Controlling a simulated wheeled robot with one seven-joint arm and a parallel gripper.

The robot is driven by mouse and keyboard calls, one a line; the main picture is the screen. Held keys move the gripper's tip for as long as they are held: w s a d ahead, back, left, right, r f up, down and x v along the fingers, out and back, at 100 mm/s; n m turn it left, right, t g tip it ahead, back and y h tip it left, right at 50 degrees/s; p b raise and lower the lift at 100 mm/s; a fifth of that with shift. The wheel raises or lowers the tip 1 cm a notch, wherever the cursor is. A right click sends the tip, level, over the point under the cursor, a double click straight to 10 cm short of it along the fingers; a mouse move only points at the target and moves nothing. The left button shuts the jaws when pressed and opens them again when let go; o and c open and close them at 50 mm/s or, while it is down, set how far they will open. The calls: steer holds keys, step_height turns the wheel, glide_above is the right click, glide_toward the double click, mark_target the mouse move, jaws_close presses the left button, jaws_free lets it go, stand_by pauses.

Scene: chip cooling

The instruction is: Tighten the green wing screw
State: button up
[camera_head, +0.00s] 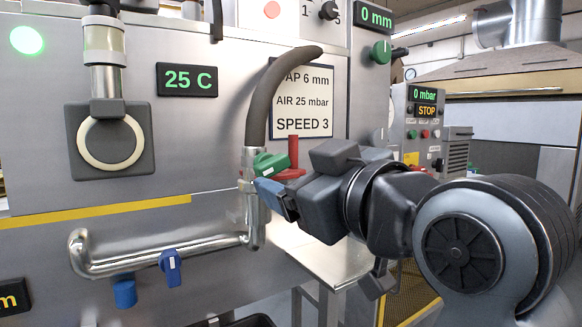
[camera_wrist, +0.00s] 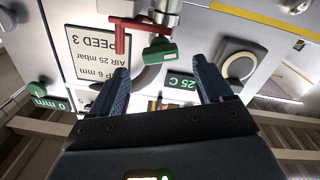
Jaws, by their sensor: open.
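The green wing screw (camera_head: 270,163) is a small green block with a white mark, on the upright metal pipe in front of the machine. In the wrist view the green wing screw (camera_wrist: 160,51) lies just beyond the fingertips, roughly midway between them. My gripper (camera_head: 266,190) is at the pipe, with a blue finger just below the green piece in the head view. In the wrist view my gripper (camera_wrist: 160,70) has its two blue fingers spread apart with nothing between them. I cannot tell the exact distance from the fingertips to the wing.
A red handle (camera_head: 293,158) stands close beside the wing screw, and also shows in the wrist view (camera_wrist: 122,38). A grey hose (camera_head: 265,95) rises above the pipe (camera_head: 170,247). A blue wing (camera_head: 170,267) sits lower left. A green knob (camera_head: 381,51) is at upper right.

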mark_target(276, 168)
steer(key=shift+p+x, duration=0.4)
steer(key=shift+x, duration=2.2)
steer(key=shift+c, duration=0.4)
steer(key=c, duration=1)
steer(key=shift+m+p, duration=0.3)
steer(key=shift+m, duration=0.1)
